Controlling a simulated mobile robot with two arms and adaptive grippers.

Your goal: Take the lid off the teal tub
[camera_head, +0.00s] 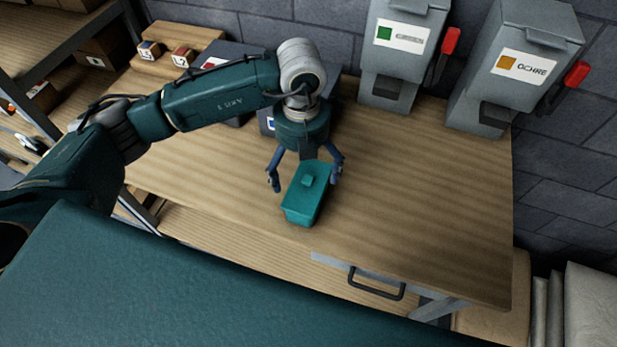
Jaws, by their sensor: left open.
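The teal tub (299,213) stands on the wooden table, close to its front edge. Its teal lid (317,173) is on top, with a small raised knob (308,181) in the middle. My left gripper (305,183) points down over the tub. Its fingers are spread wide, one on the left side and one at the right side of the tub. The left finger stands apart from the tub; whether the right finger touches it I cannot tell. My right gripper is not in view.
Two grey dispensers stand at the back, one with a green label (401,36), one marked OCHRE (525,67), each with a red handle. A dark panel or case lies behind my left arm. A wooden step (178,38) holds small blocks. The table's right half (430,190) is clear.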

